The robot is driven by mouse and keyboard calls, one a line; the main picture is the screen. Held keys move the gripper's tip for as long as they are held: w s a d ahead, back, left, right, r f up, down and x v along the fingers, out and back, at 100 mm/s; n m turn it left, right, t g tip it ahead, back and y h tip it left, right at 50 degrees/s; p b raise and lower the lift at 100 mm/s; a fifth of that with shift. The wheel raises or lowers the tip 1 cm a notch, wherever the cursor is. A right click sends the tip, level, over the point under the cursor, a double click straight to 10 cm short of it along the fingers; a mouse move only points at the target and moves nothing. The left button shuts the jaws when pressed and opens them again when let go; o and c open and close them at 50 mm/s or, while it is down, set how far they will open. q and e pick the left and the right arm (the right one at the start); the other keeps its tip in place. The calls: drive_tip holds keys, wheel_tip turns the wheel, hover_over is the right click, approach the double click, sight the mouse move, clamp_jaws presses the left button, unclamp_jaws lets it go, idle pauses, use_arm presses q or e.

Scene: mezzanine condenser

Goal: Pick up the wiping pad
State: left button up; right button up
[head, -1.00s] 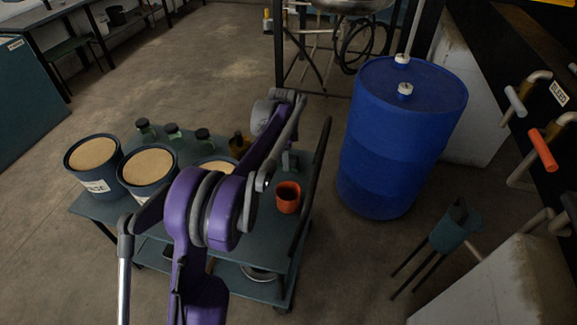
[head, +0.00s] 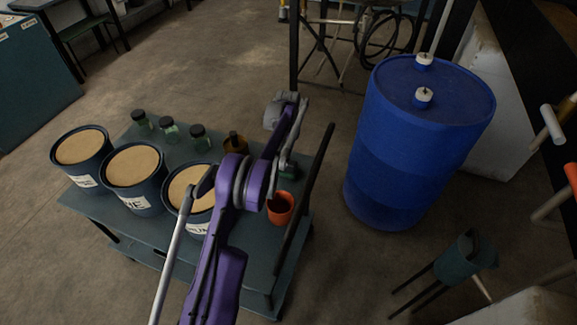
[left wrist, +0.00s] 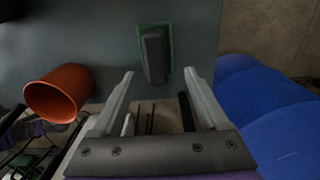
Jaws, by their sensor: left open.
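The wiping pad (left wrist: 155,54) is a dark grey block with a green edge, lying on the teal cart top in the left wrist view. It shows small beside my arm in the head view (head: 288,171). My left gripper (left wrist: 161,75) is open and empty. Its fingertips are just short of the pad, which appears ahead of the gap between them. My right gripper is in neither view.
An orange cup (head: 280,208) stands near the pad on the cart (head: 262,262). Labelled tubs (head: 133,166), several small jars (head: 168,130) and a brown bottle (head: 235,143) fill its left and back. A dark handle bar (head: 305,210) and blue drum (head: 405,145) are to the right.

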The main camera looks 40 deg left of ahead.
sight(286, 166)
use_arm(q)
drive_tip(key=f, duration=0.7)
drive_tip(key=shift+s+a+f, duration=0.15)
drive_tip(key=shift+s, duration=0.2)
clamp_jaws()
